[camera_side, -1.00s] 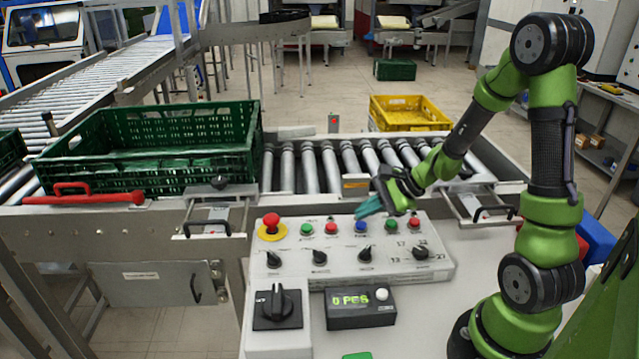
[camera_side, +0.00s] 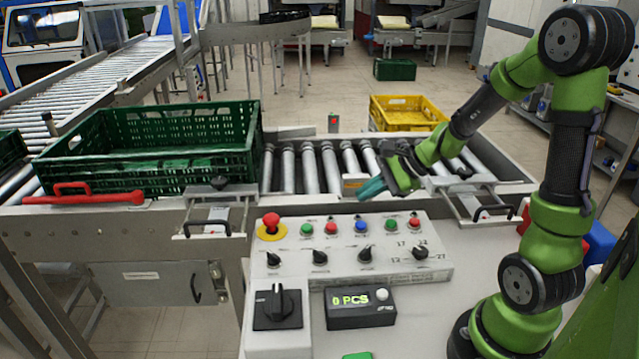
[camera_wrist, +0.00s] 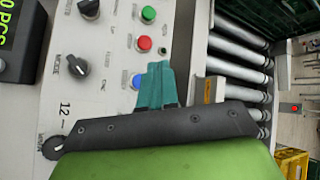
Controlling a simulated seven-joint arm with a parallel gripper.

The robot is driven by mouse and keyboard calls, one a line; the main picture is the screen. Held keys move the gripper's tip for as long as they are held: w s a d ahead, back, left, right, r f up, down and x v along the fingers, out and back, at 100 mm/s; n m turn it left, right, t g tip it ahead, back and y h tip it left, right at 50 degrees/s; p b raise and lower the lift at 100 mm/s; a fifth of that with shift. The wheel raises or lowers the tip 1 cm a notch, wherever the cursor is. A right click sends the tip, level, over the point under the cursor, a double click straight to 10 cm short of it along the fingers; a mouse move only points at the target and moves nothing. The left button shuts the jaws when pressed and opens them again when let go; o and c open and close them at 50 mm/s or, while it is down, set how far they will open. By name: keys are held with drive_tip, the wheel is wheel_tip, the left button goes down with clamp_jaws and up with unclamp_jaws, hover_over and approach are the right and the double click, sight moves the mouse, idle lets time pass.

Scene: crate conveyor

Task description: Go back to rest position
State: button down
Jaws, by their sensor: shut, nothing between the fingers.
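My gripper (camera_side: 372,188) is above the back edge of the control panel (camera_side: 330,277) in the side view, clear of the buttons. Its teal fingers are together with nothing between them. In the wrist view the fingers (camera_wrist: 155,86) overlap the panel near the blue button (camera_wrist: 137,81), and the dark gripper body hides part of the panel. In the side view the panel carries a red emergency button (camera_side: 271,222), a blue button (camera_side: 361,227), other coloured buttons and several black knobs.
A green crate (camera_side: 150,181) sits on the conveyor at left. Bare rollers (camera_side: 308,168) lie behind my gripper. A yellow crate (camera_side: 408,101) stands beyond them. A display reading "0 PCS" (camera_side: 360,318) stands in front of the panel. A red lever (camera_side: 85,199) is at left.

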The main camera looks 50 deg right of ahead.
drive_tip(key=s+a+r+n+g+h, duration=0.1)
drive_tip(key=s+a+r+n+h, duration=0.1)
drive_tip(key=s+a+r+n, duration=1)
drive_tip(key=a+n, duration=0.1)
drive_tip(key=n, duration=0.4)
drive_tip(key=shift+a+n, duration=0.25)
drive_tip(key=shift+n, duration=0.05)
drive_tip(key=c, duration=1.8)
unclamp_jaws()
